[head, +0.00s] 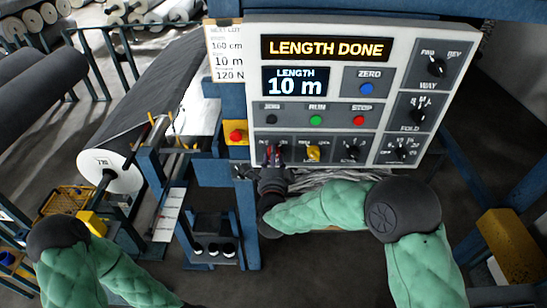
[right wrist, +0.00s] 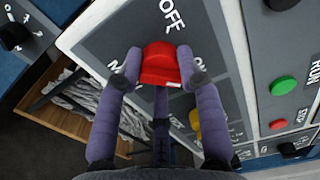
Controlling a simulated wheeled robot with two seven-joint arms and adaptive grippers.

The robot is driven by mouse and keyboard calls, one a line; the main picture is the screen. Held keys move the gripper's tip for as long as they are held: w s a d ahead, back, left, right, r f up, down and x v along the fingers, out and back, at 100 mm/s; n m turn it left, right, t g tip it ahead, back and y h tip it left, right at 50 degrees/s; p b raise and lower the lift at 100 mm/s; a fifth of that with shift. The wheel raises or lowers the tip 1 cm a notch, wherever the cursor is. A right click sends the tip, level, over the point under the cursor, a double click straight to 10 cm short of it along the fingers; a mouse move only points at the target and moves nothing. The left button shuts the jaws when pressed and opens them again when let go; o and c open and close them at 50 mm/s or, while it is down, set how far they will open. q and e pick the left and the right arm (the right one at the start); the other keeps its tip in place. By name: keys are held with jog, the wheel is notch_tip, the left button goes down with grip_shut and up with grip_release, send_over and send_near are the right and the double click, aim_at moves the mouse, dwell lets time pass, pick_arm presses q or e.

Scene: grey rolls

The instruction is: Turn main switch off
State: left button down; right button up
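The red main switch (head: 273,152) is at the lower left of the control panel (head: 252,90). In the right wrist view the red knob (right wrist: 160,64) stands between the two purple fingers of my right gripper (right wrist: 160,72), with the word OFF above it. The fingertips appear to touch the knob on both sides. In the head view my right gripper (head: 272,165) is at the panel's lower edge and partly covers the switch. Which label the knob points to is hard to tell. My left arm shows at the lower left, but its gripper is out of the picture.
A yellow knob (head: 313,153) and a black knob (head: 352,152) sit right of the switch. Above are green (head: 316,120) and red (head: 359,120) buttons. A red emergency button (head: 236,136) is left of the panel. The display (head: 326,48) reads LENGTH DONE.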

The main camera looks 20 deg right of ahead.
jog(key=shift+c, duration=1.4)
jog(key=n+b, duration=0.1)
jog(key=n, duration=0.2)
jog(key=shift+f+n, duration=0.1)
jog(key=shift+n, duration=0.2)
jog(key=n+b, duration=0.1)
jog(key=n, duration=0.3)
jog(key=shift+n, duration=0.3)
jog(key=n, duration=0.4)
jog(key=n+p, duration=0.1)
jog(key=n, duration=0.4)
jog(key=shift+n, duration=0.4)
